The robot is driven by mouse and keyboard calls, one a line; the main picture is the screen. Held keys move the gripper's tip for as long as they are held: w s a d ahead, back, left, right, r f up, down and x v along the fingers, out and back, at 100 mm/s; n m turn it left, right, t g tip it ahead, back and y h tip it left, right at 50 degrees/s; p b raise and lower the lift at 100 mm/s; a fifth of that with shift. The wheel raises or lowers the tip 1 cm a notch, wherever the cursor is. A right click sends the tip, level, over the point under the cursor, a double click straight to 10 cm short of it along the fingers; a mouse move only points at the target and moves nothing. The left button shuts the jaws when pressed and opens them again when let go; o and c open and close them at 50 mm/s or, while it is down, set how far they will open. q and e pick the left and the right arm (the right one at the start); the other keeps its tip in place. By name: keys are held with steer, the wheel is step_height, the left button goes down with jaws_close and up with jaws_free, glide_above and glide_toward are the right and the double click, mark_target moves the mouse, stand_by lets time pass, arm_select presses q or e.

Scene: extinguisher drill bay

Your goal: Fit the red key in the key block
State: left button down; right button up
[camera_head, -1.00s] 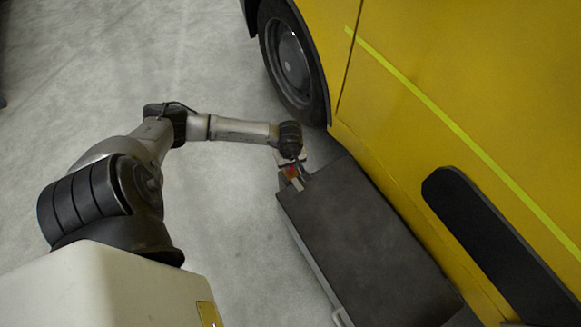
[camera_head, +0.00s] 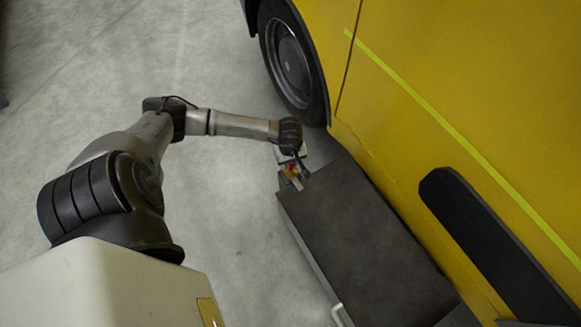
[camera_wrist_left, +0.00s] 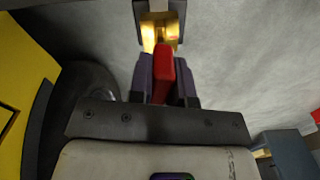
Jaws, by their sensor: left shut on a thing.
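The red key (camera_wrist_left: 163,76) is held between the two dark fingers of my left gripper (camera_wrist_left: 164,88) in the left wrist view. The key block (camera_wrist_left: 147,28), a dark block with a brass-coloured slot, is straight ahead at the top of that view. The key's far end overlaps the near edge of the brass part; I cannot tell whether it touches or enters. In the head view my left gripper (camera_head: 297,169) is at the far end of the dark bench, with a small patch of red key (camera_head: 290,170) showing. My right gripper is out of view.
The dark bench (camera_head: 350,235) runs alongside the yellow vehicle (camera_head: 450,90), with its wheel (camera_head: 290,60) just beyond. A dark blue-grey box (camera_wrist_left: 285,150) shows at lower right in the wrist view. The grey floor to the left is open.

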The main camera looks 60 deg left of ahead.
arm_select(q)
steer(key=shift+r+p, duration=1.05)
steer(key=shift+r, duration=0.5)
steer(key=shift+w+d+r, duration=0.2)
steer(key=shift+w+d, duration=0.05)
steer(key=shift+w, duration=0.05)
steer(key=w+d+r+m, duration=0.7)
steer(key=w+d+r, duration=0.3)
steer(key=d+r, duration=0.3)
steer(key=d+r+m, duration=0.4)
steer(key=r, duration=0.5)
steer(key=w+d+r+m, duration=0.1)
steer(key=d+r+m, duration=0.4)
steer(key=r, duration=0.5)
